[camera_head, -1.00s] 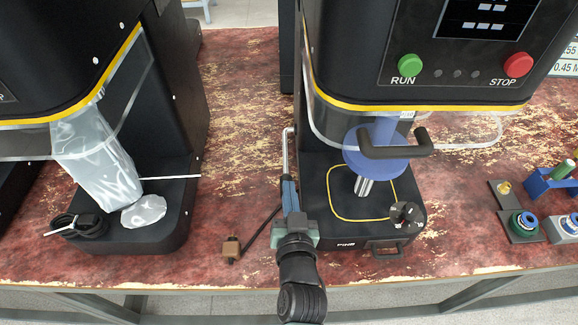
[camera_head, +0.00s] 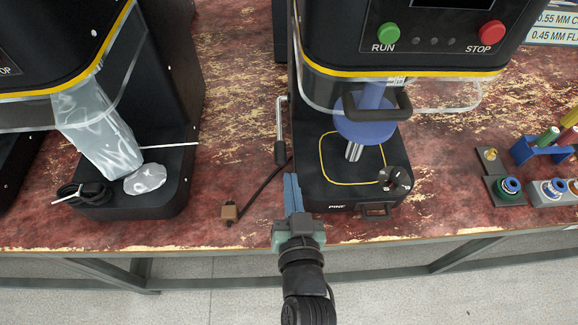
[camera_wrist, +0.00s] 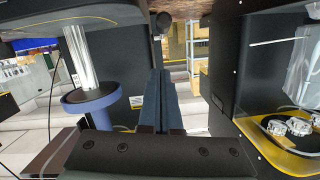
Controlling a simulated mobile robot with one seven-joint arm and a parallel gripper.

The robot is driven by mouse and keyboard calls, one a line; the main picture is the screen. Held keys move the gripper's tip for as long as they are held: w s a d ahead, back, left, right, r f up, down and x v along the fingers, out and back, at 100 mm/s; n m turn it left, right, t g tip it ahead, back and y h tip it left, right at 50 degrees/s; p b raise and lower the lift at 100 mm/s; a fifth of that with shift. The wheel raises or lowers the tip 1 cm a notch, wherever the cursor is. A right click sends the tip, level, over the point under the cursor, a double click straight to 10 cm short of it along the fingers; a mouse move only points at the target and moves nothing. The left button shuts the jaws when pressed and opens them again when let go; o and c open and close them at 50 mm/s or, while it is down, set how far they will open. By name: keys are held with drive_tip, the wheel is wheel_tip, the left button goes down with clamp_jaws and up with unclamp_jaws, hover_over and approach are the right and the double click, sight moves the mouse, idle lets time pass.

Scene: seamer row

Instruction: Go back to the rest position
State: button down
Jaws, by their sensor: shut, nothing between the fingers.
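My gripper (camera_head: 292,180) is shut and empty, with its blue-grey fingers together. In the head view it is at the front left edge of the right-hand seamer (camera_head: 365,200), just beside the base and above the bench's front edge. In the wrist view my gripper (camera_wrist: 156,75) points into the gap between two black machines. No object shows between the fingers.
The seamer's lever (camera_head: 281,145) hangs down just beyond my fingertips. A blue chuck disc (camera_head: 365,122) sits under its guard. The left machine (camera_head: 160,190) holds a plastic-wrapped part. Spools stand at right.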

drive_tip(key=w+a+r+n+t+p, duration=0.1)
drive_tip(key=w+r+t+p, duration=0.2)
drive_tip(key=r, duration=1.5)
drive_tip(key=w+a+r+n+t+p, duration=0.1)
drive_tip(key=w+a+r+t+p, duration=0.15)
drive_tip(key=r, duration=1.55)
drive_tip(key=s+r+t+p, duration=0.2)
drive_tip(key=s+r+t, duration=0.1)
drive_tip(key=r, duration=1.1)
drive_tip(key=s+d+r+t+p, duration=0.1)
drive_tip(key=s+r+t, duration=0.2)
drive_tip(key=r, duration=1)
drive_tip(key=s, duration=0.3)
drive_tip(key=shift+s+d+r+h+p, duration=0.25)
drive_tip(key=shift+r+h+p, duration=0.1)
drive_tip(key=shift+h+p, duration=0.05)
drive_tip(key=shift+d, duration=0.15)
